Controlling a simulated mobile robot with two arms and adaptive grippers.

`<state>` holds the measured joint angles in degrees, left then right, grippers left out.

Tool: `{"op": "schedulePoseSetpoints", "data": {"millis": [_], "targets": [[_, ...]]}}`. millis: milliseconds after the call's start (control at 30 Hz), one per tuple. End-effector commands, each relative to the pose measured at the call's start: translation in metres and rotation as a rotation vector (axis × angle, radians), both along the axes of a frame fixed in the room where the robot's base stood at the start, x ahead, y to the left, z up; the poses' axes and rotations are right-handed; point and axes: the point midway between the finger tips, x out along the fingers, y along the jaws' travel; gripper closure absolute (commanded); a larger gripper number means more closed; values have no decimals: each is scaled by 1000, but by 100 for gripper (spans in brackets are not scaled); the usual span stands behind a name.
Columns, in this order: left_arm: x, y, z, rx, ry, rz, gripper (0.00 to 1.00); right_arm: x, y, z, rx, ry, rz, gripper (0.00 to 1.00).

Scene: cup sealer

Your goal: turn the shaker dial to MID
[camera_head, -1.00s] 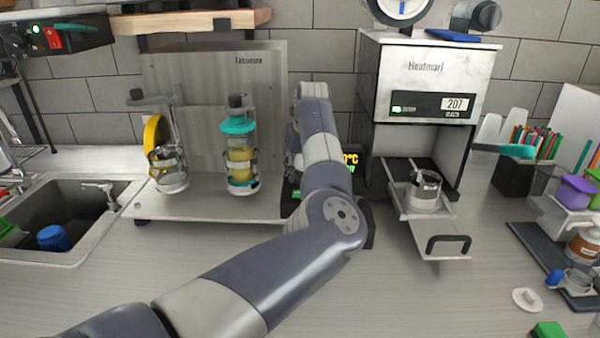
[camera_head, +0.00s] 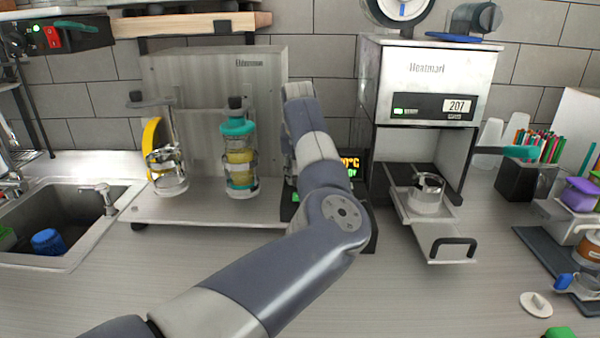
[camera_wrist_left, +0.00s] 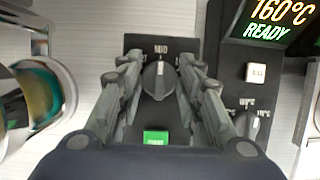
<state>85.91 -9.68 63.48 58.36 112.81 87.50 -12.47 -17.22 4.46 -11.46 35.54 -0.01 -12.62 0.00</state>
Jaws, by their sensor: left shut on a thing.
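The shaker dial (camera_wrist_left: 158,84) is a dark grey knob with a pale pointer line on a black panel, in the left wrist view. Its line points up at a small white label that seems to read MID. My left gripper (camera_wrist_left: 161,65) has its fingers on both sides of the dial, shut on it. In the head view my left arm hides the dial and gripper. The shaker (camera_head: 205,208) stands left of my arm, with a teal-capped bottle (camera_head: 239,155) in its front. My right gripper is not in view.
A green button (camera_wrist_left: 156,137) sits below the dial. A white button (camera_wrist_left: 256,73), a smaller knob (camera_wrist_left: 247,124) and a display (camera_wrist_left: 275,22) reading 160°C READY are to the right. The Heatmart machine (camera_head: 428,75) with its drawer out stands right of my arm.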

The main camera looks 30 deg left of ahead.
Motion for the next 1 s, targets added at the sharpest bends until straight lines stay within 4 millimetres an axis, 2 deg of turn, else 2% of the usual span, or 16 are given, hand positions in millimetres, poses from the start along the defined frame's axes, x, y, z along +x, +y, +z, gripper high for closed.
{"op": "schedulePoseSetpoints", "data": {"millis": [67,100,167,567,667,1000], "targets": [[0,0,-1,-1,1,0,91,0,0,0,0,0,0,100],[0,0,0,-1,1,0,60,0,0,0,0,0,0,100],[0,0,0,-1,1,1,50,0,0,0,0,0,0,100],[-1,-1,5,1,-2,1,50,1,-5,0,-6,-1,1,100],[-5,-3,18,1,-3,2,50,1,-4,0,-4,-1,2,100],[-28,-18,83,0,-3,1,50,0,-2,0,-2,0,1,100]]}}
